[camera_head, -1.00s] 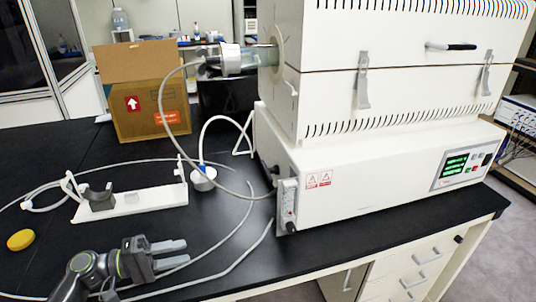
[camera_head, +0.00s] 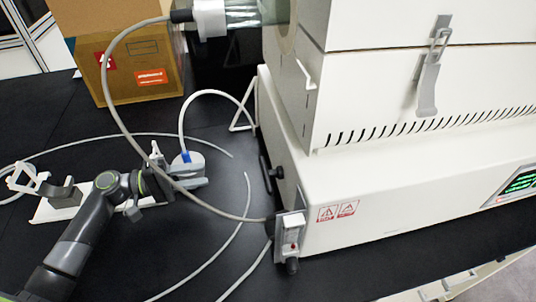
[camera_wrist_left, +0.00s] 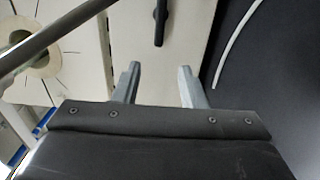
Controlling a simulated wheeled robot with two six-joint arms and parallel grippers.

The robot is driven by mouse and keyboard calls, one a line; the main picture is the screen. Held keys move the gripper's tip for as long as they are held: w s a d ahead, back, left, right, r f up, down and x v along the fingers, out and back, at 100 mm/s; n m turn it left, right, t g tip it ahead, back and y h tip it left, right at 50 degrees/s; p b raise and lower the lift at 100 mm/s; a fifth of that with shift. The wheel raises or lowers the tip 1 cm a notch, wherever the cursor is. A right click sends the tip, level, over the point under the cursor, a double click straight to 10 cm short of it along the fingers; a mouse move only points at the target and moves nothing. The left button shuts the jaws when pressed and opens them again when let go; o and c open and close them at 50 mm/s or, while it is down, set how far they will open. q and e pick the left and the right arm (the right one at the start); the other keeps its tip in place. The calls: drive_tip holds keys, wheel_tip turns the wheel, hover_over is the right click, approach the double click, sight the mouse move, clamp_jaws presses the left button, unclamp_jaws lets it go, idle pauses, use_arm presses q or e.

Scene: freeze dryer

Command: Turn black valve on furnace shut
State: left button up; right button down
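The furnace (camera_head: 400,185) is a large white unit on the black bench. A black valve with a bar handle (camera_head: 270,172) sits on its left side wall. In the left wrist view the valve handle (camera_wrist_left: 160,22) is near the top centre, lengthwise in the picture, beyond my fingertips. My left gripper (camera_head: 204,175) is left of the valve, apart from it, pointing toward the furnace. In the wrist view the left gripper's fingers (camera_wrist_left: 159,72) are spread with nothing between them. My right gripper is not in view.
A white stand (camera_head: 48,212) lies behind my left arm. A cardboard box (camera_head: 125,75) stands at the back.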

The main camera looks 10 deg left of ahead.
sight(261, 163)
use_arm(q)
drive_tip(key=p+x, duration=0.4)
drive_tip(key=x, duration=1.2)
drive_tip(key=shift+s+r+p, duration=0.1)
drive_tip(key=shift+r+p, duration=0.05)
drive_tip(key=shift+p, duration=0.15)
drive_tip(key=shift+w+d, duration=0.25)
drive_tip(key=shift+d, duration=0.35)
drive_tip(key=shift+c, duration=0.5)
clamp_jaws()
